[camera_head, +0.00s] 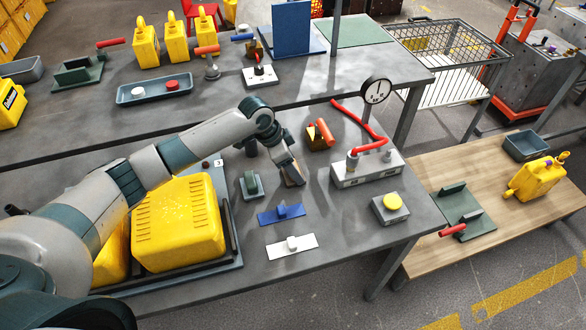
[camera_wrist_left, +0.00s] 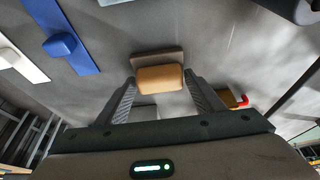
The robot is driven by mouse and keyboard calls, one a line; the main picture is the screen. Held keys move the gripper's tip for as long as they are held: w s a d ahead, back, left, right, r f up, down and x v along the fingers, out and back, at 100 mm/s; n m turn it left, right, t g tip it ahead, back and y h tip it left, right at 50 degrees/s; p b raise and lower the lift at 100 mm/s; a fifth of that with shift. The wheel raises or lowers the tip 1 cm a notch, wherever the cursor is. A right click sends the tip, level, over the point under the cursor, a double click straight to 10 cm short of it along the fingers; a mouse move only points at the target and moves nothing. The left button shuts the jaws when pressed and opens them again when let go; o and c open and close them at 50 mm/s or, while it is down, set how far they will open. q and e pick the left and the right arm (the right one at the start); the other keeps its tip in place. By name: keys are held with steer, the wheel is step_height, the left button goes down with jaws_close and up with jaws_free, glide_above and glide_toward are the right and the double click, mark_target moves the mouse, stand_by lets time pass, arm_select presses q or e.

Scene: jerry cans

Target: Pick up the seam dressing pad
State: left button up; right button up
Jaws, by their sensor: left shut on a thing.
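My left gripper (camera_head: 289,170) reaches down over the middle of the grey table, right of a small green-handled block. In the left wrist view, its two fingers (camera_wrist_left: 158,92) stand on either side of a tan block on a grey-brown plate, which I take for the seam dressing pad (camera_wrist_left: 160,78). The gripper is shut on it. In the head view, only a brown edge of the pad (camera_head: 292,182) shows below the fingers. I cannot tell whether it touches the table. My right gripper is not in view.
A blue plate with a knob (camera_head: 281,213) and a white one (camera_head: 292,246) lie in front. A grey box with a gauge and red hose (camera_head: 366,170) stands right, near a yellow-button block (camera_head: 391,207). An orange-brown tool (camera_head: 320,135) lies behind.

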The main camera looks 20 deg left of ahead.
arm_select(q)
steer(key=shift+r, duration=0.1)
